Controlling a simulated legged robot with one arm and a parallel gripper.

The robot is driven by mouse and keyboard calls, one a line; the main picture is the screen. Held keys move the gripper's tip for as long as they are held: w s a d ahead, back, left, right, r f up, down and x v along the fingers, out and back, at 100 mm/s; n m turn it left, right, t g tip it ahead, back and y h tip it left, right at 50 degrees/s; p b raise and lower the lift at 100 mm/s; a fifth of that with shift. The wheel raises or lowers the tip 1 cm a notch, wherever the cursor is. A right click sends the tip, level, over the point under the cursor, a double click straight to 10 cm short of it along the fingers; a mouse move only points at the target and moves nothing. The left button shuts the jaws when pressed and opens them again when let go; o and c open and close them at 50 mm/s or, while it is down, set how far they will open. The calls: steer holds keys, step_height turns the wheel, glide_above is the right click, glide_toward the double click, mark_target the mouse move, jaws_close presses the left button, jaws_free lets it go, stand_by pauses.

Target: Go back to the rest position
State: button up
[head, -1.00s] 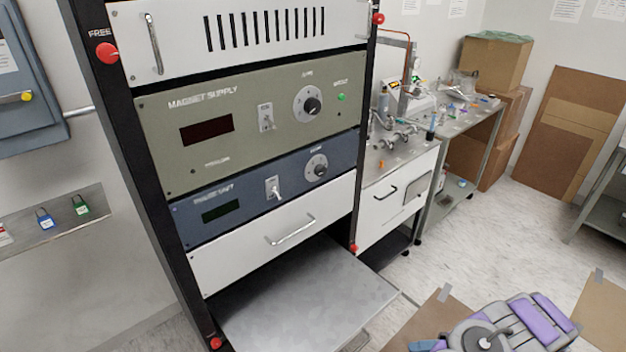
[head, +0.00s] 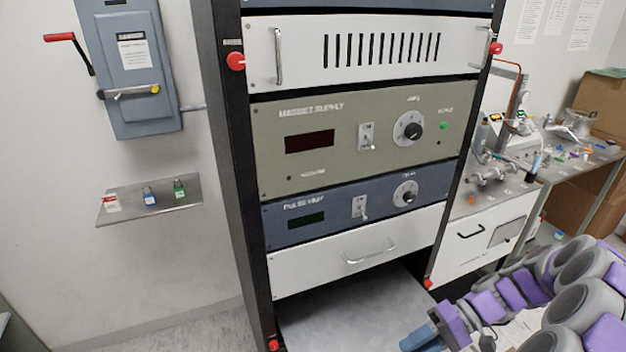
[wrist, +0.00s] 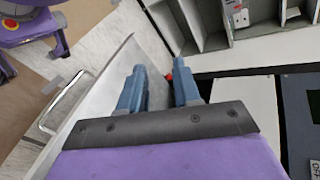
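My gripper (head: 422,338) shows at the lower edge of the head view, right of centre, in front of the rack's lower shelf. My grey and purple arm is bent at the lower right. In the wrist view my gripper (wrist: 160,72) has its two blue fingers apart, with nothing seen held between them. A pale metal shelf (wrist: 95,95) lies behind and left of the fingers. The rack holds the green magnet supply panel (head: 345,155) and the blue pulse unit panel (head: 330,222), both with dark displays. Their switches and dials are visible.
A white drawer (head: 320,270) sits above the pulled-out shelf (head: 350,310). Red knobs (head: 236,61) mark the rack posts. A grey switch box (head: 125,65) and a small lock shelf (head: 120,214) are on the left wall. A cluttered bench (head: 490,195) stands right of the rack.

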steer(key=s+a+r+n+g+h, duration=0.1)
steer(key=s+a+r+g+h, duration=0.1)
steer(key=s+a+r+h, duration=0.6)
steer(key=s+r+t+h, duration=0.1)
steer(key=s+t+h, duration=0.2)
steer(key=s, duration=0.9)
steer(key=shift+s+a+r+m+h, duration=0.25)
steer(key=shift+s+m+h, duration=0.1)
steer(key=shift+h, duration=0.15)
